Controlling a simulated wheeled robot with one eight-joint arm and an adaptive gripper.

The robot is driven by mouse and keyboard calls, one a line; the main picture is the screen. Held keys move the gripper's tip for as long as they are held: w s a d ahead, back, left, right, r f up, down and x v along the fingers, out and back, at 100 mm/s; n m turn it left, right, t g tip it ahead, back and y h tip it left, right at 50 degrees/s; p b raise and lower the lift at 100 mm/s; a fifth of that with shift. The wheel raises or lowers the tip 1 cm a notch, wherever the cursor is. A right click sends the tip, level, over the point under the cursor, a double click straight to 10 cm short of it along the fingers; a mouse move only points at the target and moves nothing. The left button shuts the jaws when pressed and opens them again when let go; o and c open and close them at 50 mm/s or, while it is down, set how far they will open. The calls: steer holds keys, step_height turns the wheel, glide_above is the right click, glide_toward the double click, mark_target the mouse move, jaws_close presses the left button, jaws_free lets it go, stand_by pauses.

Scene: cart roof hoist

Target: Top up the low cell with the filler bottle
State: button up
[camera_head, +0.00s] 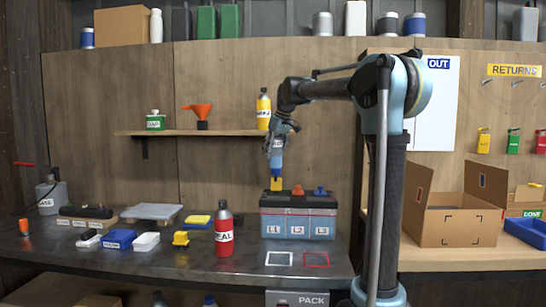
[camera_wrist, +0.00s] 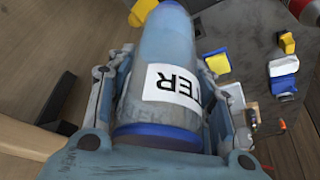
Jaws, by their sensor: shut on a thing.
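My gripper (camera_head: 276,150) is shut on the blue filler bottle (camera_head: 277,160), held upside down above the left end of the battery. In the wrist view the bottle (camera_wrist: 170,60) fills the space between the fingers; its label reads "TER". A yellow piece (camera_head: 277,184) is at the bottle's lower end, just over the battery top; I cannot tell whether it touches. The battery (camera_head: 297,213) has a dark top and cells marked L1, L2 and L3. An orange cap (camera_head: 298,190) and a blue cap (camera_head: 320,191) are on top. The liquid levels are too small to read.
A red bottle marked "REAL" (camera_head: 224,233) stands left of the battery. White and red outlined squares (camera_head: 316,260) in front are empty. A wall shelf (camera_head: 190,133) holds an orange funnel (camera_head: 198,112) and a yellow bottle (camera_head: 263,108). An open cardboard box (camera_head: 455,225) is at right.

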steer(key=shift+r, duration=2.65)
